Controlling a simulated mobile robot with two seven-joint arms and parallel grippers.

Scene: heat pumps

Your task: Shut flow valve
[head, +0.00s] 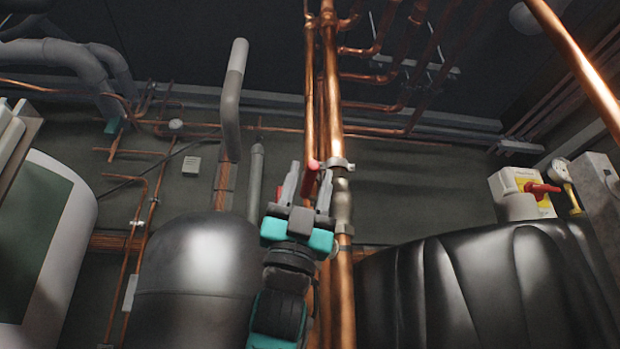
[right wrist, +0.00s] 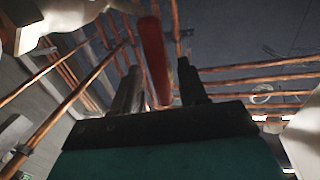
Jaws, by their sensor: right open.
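The flow valve's red handle (head: 311,180) shows beside the vertical copper pipe (head: 334,110) at the middle of the head view. My right gripper (head: 311,168) comes up from below and is open, its two grey fingers on either side of the red handle. In the right wrist view, the red handle (right wrist: 154,55) stands up between the spread fingers (right wrist: 158,65), nearer the left one. I cannot tell whether a finger touches it. The valve body is partly hidden by the gripper. My left gripper is not in view.
A dark rounded tank (head: 195,265) stands left of my right arm, and a black ribbed tank (head: 470,285) stands to the right. A red switch (head: 542,188) on a yellow and white box is at far right. Copper pipes run along the wall and ceiling.

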